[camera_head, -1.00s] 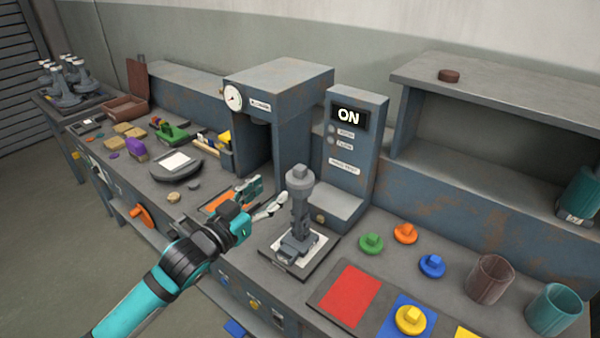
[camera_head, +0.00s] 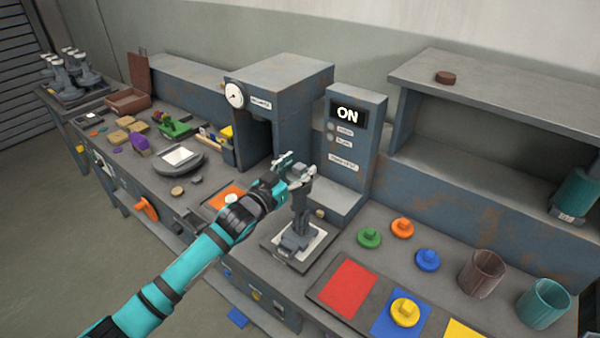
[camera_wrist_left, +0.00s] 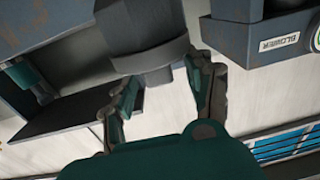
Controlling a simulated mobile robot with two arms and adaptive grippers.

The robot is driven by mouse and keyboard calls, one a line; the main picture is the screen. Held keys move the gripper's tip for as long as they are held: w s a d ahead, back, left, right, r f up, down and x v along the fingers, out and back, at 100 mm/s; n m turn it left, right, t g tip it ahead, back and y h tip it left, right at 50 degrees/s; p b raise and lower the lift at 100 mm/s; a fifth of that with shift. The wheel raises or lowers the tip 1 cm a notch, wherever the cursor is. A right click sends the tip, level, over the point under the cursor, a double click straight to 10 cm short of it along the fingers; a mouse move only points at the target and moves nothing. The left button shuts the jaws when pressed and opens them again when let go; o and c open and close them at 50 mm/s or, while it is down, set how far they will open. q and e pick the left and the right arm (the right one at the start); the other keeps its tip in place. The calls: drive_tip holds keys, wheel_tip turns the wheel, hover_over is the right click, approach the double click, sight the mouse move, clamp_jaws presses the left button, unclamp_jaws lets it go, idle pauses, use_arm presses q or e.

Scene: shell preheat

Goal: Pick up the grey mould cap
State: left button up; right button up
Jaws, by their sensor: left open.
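The grey mould (camera_head: 299,225) stands upright on a light plate beside the ON control box. Its grey cap is at the top, largely hidden by my left gripper in the head view. In the left wrist view the grey cap (camera_wrist_left: 150,55) shows as a thick cylinder at the upper middle. My left gripper (camera_head: 295,168) is open at the height of the cap, its fingers either side of it. In the left wrist view the fingertips (camera_wrist_left: 165,85) reach towards the cap's lower end; contact cannot be told. My right gripper is not in view.
The control box (camera_head: 347,150) and the press (camera_head: 278,100) stand close behind the mould. Green (camera_head: 369,238), orange (camera_head: 402,228) and blue (camera_head: 428,260) knobbed discs lie to the right. A red mat (camera_head: 347,288) lies in front of them.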

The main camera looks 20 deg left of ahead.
use_arm(q)
drive_tip(key=shift+s, duration=0.1)
drive_tip(key=shift+c, duration=1.8)
clamp_jaws()
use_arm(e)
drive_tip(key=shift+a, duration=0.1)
